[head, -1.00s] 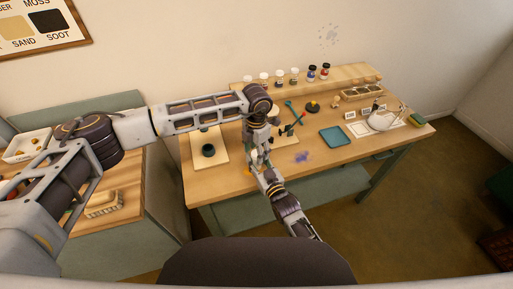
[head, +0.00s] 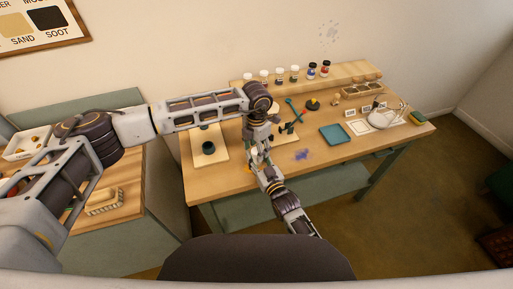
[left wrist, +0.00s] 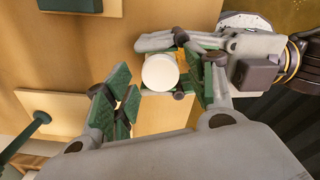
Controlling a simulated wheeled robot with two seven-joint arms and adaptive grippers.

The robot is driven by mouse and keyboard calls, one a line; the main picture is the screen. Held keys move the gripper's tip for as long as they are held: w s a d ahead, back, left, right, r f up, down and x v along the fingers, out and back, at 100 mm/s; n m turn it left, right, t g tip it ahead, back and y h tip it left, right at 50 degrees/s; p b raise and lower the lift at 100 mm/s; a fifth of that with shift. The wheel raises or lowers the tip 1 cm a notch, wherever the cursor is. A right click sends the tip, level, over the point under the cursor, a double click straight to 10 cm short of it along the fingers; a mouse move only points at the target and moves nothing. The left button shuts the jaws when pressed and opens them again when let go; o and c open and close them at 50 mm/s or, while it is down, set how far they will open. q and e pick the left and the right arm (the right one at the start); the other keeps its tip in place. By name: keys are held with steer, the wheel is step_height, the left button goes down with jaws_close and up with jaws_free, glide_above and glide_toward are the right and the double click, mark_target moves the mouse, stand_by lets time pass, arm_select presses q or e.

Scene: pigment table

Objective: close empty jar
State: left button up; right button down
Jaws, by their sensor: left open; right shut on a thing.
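A round white lid (left wrist: 160,72), seen from above, lies between the green-padded fingers of my open left gripper (left wrist: 163,95) in the left wrist view. My right gripper (left wrist: 178,65) reaches in from the right and is shut on the jar under the lid. The jar's body is mostly hidden by the lid and fingers, so I cannot tell how the lid sits on it. In the head view my left gripper (head: 258,146) points down over the front of the table, just above my right gripper (head: 262,163). A small whitish part of the jar or lid shows between them.
Several capped jars (head: 294,73) stand along the back shelf. A teal tray (head: 334,135) and a purple powder patch (head: 302,155) lie right of the grippers.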

arm_select(q)
steer(key=shift+r, duration=2.25)
steer(key=shift+o, duration=0.4)
steer(key=o, duration=0.5)
step_height(320, 180, up, 12)
